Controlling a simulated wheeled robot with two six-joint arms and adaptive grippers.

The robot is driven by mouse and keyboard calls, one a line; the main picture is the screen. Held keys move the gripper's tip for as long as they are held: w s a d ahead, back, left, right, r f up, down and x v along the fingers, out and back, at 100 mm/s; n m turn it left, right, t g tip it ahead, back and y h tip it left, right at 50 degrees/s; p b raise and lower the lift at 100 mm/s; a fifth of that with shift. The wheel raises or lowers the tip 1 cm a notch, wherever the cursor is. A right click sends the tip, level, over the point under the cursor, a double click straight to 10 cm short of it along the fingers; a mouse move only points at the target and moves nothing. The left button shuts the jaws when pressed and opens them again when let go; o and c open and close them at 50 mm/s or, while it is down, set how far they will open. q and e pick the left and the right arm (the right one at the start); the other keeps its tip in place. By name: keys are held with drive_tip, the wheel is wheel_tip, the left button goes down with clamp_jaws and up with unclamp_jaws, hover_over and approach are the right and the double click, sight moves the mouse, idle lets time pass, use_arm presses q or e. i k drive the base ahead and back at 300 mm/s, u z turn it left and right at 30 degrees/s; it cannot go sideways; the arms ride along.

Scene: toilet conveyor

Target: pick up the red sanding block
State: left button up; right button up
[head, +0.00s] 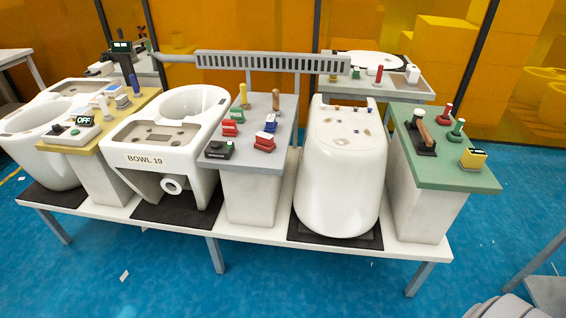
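A blue and white block (270,123) lies just behind the right front one. Neither gripper shows in the head view.
A black device (219,150) sits at the pedestal's front left corner, with upright handled tools (243,95) behind. Toilet bowls (145,159) (342,185) flank the pedestal. A green-topped pedestal (460,175) with tools stands right. Blue floor (150,285) in front is mostly clear.

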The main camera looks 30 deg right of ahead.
sight(264, 143)
drive_tip(key=z, duration=0.1)
drive_tip(key=k, duration=0.45)
drive_tip(key=u, duration=0.9)
drive_tip(key=i, duration=1.5)
drive_tip(key=z, duration=1)
